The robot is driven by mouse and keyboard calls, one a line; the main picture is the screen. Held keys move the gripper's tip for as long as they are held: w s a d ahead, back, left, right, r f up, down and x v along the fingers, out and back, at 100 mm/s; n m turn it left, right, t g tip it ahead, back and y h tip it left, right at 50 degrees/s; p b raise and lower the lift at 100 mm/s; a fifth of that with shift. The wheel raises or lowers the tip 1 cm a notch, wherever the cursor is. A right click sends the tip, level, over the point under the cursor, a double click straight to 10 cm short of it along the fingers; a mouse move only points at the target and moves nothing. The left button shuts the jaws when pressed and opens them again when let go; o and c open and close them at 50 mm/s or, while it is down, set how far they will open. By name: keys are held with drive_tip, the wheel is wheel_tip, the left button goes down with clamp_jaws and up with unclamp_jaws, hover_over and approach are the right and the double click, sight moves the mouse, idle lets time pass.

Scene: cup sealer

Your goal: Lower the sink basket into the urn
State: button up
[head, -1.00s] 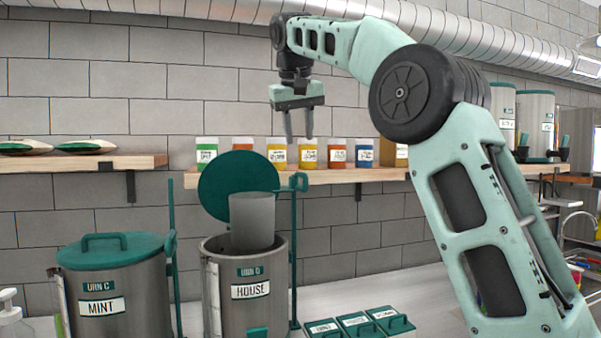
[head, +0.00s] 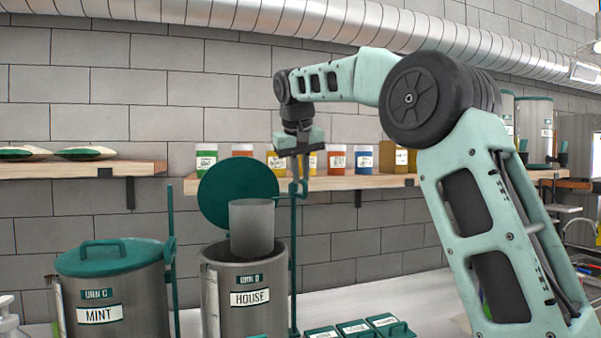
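The grey cylindrical basket (head: 252,228) stands upright in the open mouth of the urn labelled HOUSE (head: 223,309), with most of its wall above the rim. A green post (head: 293,240) rises at the urn's right side, with a green hooked handle (head: 298,187) near its top. My gripper (head: 300,172) points down in line with this handle, its fingertips just above or overlapping it in the picture. I cannot tell whether they touch it. The finger gap is too small and cluttered to judge.
The urn's round green lid (head: 228,195) stands raised behind the basket. A closed urn labelled MINT (head: 112,295) is on the left. A shelf (head: 345,183) with several labelled jars runs behind my gripper. Green-lidded boxes (head: 354,329) sit at front right.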

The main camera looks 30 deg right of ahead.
wheel_tip(320, 180, down, 14)
drive_tip(key=b, duration=0.9)
drive_tip(key=shift+r, duration=0.2)
clamp_jaws()
drive_tip(key=o, duration=0.7)
unclamp_jaws()
drive_tip(key=shift+f, duration=0.1)
drive_tip(key=shift+c, duration=0.2)
drive_tip(key=shift+r, duration=0.2)
drive_tip(key=v, duration=1.7)
drive_tip(key=shift+a+r, duration=0.1)
